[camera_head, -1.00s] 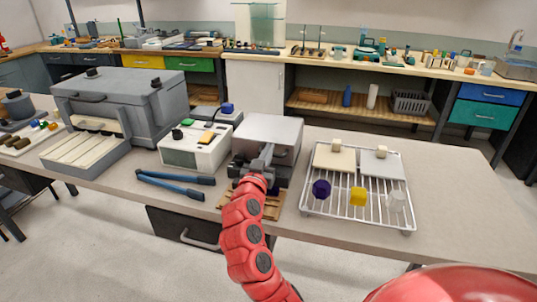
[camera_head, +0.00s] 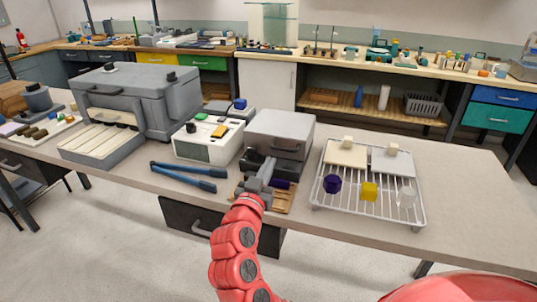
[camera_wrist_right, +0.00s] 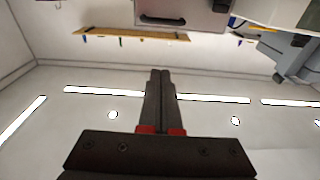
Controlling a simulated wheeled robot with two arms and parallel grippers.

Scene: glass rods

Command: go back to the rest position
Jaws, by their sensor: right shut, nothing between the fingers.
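My right gripper (camera_head: 262,172) is in front of the grey metal box (camera_head: 279,132) on the bench, close to the wooden board (camera_head: 284,198) at the bench's front edge. In the right wrist view the gripper (camera_wrist_right: 160,74) has its two dark fingers together with nothing between them. The box's front with its handle (camera_wrist_right: 168,20) shows at the top of that view. My red right arm comes up from the bottom of the head view. My left gripper is not in view.
A wire rack (camera_head: 366,207) with purple, yellow and clear pieces stands to the right. Blue-handled tongs (camera_head: 184,176) lie to the left, near a white device (camera_head: 208,140) and a large grey furnace (camera_head: 135,97). The bench's right end (camera_head: 465,190) is clear.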

